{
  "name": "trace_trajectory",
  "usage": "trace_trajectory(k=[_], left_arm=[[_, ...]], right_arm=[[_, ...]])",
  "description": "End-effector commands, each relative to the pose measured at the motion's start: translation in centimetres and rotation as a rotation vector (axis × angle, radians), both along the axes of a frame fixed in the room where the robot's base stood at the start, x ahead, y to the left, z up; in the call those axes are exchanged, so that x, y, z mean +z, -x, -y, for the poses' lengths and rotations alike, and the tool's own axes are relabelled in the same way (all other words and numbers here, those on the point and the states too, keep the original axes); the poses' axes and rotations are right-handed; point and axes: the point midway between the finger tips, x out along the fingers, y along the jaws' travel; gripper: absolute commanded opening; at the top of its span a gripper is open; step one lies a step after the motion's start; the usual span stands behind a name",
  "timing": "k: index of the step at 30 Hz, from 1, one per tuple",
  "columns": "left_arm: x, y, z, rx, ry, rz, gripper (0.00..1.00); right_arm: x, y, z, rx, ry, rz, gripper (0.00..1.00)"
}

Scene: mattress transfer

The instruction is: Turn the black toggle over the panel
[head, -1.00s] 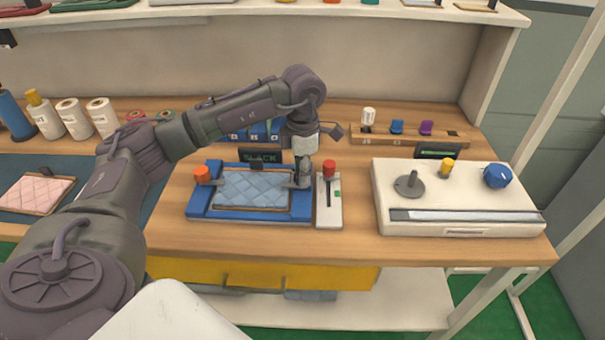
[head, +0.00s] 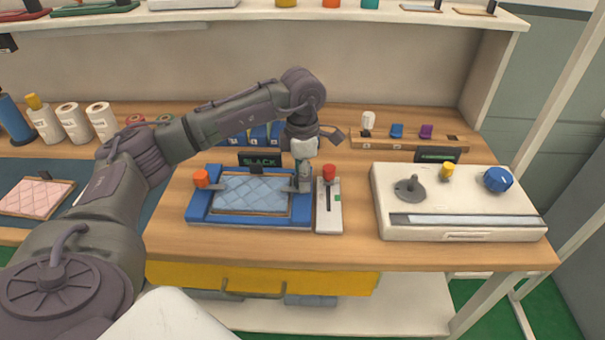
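A light-blue quilted panel (head: 251,194) lies in a blue frame (head: 203,215) on the wooden bench. A toggle with an orange knob (head: 201,178) sits at the frame's left side, its grey bar reaching over the panel's edge. A small black piece (head: 257,171) stands at the panel's back edge. My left gripper (head: 304,184) points down at the frame's right side, over the panel's right edge. It covers the fitting there, so I cannot tell the black toggle's angle or whether the fingers grip it. My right gripper is not in view.
A white slider block with a red knob (head: 329,171) stands just right of the gripper. A small display reading "SLACK" (head: 260,160) is behind the frame. A white console (head: 460,205) with a lever and knobs is at right. A peg rail (head: 410,141) stands behind.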

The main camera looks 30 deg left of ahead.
Motion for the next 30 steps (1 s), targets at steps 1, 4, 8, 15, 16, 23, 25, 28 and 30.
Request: trace_trajectory(k=[1, 4, 8, 15, 16, 23, 25, 28, 30], left_arm=[[-0.1, 0.0, 0.0, 0.0, 0.0, -0.001, 0.6], [-0.1, 0.1, 0.0, 0.0, 0.0, -0.003, 0.6], [0.3, 0.0, 0.0, 0.0, 0.0, -0.001, 0.6], [4.4, -0.1, 0.0, 0.0, 0.0, 0.003, 0.6], [5.1, -0.1, 0.1, 0.0, 0.001, 0.003, 0.6], [9.7, -0.1, 0.0, 0.0, 0.001, 0.002, 0.6], [10.6, 0.0, 0.0, -0.001, 0.001, 0.001, 0.6], [11.5, 0.0, 0.0, -0.001, 0.001, -0.001, 0.6], [11.8, 0.0, 0.0, 0.0, 0.0, -0.001, 0.6]], right_arm=[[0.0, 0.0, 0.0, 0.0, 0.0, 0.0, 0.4], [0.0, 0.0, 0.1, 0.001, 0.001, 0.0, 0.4], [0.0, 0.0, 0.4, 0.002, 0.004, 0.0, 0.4], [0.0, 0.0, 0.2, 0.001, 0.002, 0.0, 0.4], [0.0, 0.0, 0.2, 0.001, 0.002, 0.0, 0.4], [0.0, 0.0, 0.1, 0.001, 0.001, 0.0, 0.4], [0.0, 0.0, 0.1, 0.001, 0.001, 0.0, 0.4], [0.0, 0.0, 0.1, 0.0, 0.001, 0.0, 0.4], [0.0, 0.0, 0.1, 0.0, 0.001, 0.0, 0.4]])
